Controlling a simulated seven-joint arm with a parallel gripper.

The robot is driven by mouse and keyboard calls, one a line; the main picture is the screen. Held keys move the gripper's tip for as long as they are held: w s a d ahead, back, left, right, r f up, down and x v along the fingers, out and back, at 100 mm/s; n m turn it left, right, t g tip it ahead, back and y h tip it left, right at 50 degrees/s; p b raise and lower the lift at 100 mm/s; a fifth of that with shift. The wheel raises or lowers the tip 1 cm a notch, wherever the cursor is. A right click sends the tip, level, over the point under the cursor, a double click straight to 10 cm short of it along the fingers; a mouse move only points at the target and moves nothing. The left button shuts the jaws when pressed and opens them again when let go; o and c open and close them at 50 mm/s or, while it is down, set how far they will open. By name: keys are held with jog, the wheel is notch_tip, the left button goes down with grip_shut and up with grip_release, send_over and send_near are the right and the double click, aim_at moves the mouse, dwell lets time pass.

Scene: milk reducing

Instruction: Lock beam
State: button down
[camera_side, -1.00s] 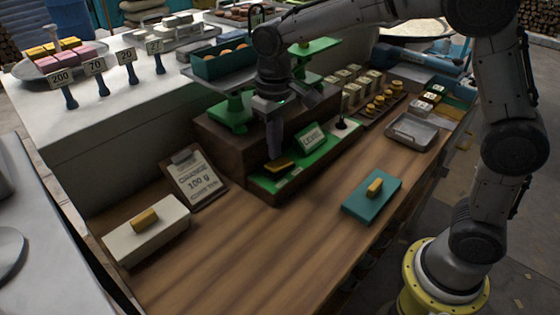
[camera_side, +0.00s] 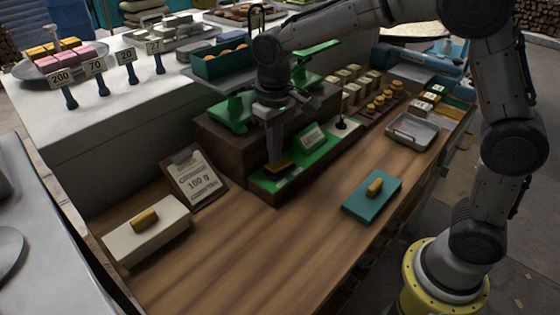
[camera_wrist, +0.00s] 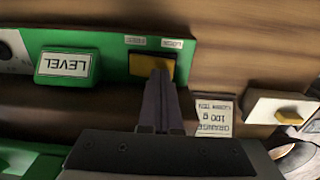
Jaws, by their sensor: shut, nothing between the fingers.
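A green panel (camera_side: 265,182) on the dark base of the green balance scale (camera_side: 232,108) carries a yellow lever piece (camera_side: 281,168). In the wrist view the yellow piece (camera_wrist: 137,66) lies beneath two small labels, FREE (camera_wrist: 135,40) and what looks like LOCK (camera_wrist: 172,43), upside down. My gripper (camera_side: 272,160) is shut and empty, pointing down at the yellow piece. In the wrist view its fingertips (camera_wrist: 160,75) overlap the piece's lower right part; I cannot tell if they touch it. A LEVEL sign (camera_wrist: 64,65) stands beside it on the panel.
A 100 g order card (camera_side: 195,180) and a white block with a yellow piece (camera_side: 145,230) stand left. A teal block (camera_side: 360,203) lies right, near a metal tray (camera_side: 412,132). Small weights (camera_side: 380,102) stand behind. The front middle of the wooden counter is clear.

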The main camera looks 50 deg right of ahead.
jog(key=shift+f, duration=0.7)
dwell(0.3)
jog(key=shift+r, duration=3.55)
jog(key=shift+d+r, duration=0.1)
jog(key=s+d+r+m+t, duration=0.1)
jog(key=s+d+r+t, duration=0.45)
jog(key=s, duration=0.75)
jog(key=s+d+f, duration=0.1)
jog(key=s+f, duration=0.1)
jog(key=s, duration=0.3)
jog(key=s+d+f+n, duration=0.1)
jog(key=s+f, duration=0.2)
jog(key=s, duration=0.2)
jog(key=shift+d, duration=0.35)
